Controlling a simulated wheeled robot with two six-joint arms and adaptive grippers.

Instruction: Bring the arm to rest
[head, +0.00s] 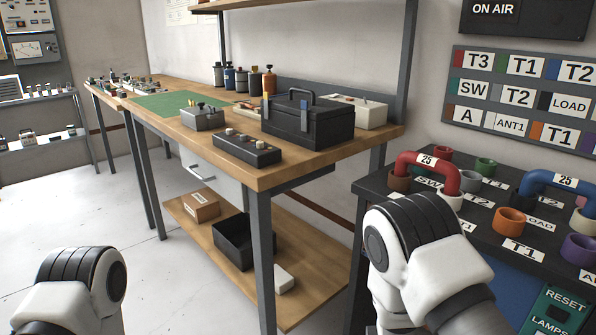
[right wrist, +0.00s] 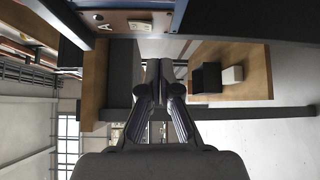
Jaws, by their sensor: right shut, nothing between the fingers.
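In the head view my right arm comes in from the bottom right in front of the patch panel, and its gripper is out of that view. In the right wrist view my right gripper (right wrist: 159,85) is shut with nothing between its fingers. It is apart from the workbench and the patch panel, with open space around its tips. In the head view only a link of my left arm shows at the bottom left. My left gripper is out of view.
A wooden workbench (head: 262,180) carries a black toolbox (head: 308,122) and a green mat (head: 178,103). Its lower shelf holds a black bin (head: 232,243). The dark patch panel (head: 375,184) with a red U-link (head: 428,160) and a blue U-link (head: 560,181) is close to my right arm. Floor at left is clear.

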